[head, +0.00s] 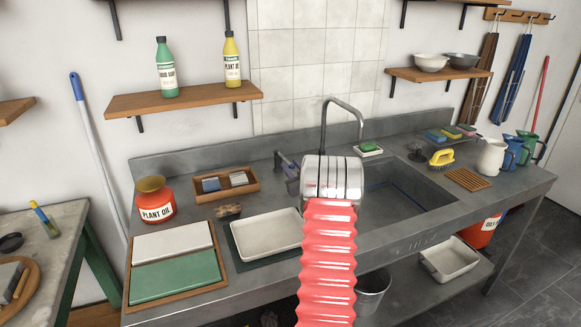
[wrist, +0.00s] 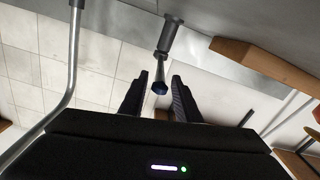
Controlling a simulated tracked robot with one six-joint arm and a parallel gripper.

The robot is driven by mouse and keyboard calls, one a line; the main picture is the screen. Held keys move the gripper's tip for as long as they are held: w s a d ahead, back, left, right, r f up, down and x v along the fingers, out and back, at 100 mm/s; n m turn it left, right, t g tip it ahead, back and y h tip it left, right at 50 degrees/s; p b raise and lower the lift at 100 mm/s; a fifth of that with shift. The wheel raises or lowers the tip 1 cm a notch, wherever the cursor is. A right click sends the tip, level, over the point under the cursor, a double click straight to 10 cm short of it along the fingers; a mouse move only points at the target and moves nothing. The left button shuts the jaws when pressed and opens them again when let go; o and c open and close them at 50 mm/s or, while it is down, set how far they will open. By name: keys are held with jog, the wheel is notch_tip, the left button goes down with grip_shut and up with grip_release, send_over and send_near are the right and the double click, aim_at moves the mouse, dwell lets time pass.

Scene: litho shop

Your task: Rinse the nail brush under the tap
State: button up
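I cannot tell for sure which is the nail brush. The curved metal tap (head: 342,102) rises behind the sink (head: 395,205); its pipe also shows in the wrist view (wrist: 74,60). In the wrist view my gripper (wrist: 159,78) is open, its two dark fingers apart on either side of a grey lever with a dark blue tip (wrist: 160,87). In the head view my arm largely hides the gripper.
Left of the sink are a white tray (head: 265,235), a red plant oil can (head: 155,204) and a wooden tray (head: 210,187). A white jug (head: 492,157) and a slatted wooden mat (head: 466,180) stand at right. A wall shelf (head: 185,100) holds two bottles.

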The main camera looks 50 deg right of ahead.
jog(key=shift+w+d, duration=0.3)
jog(key=shift+w, duration=0.2)
jog(key=shift+c, duration=0.3)
grip_shut()
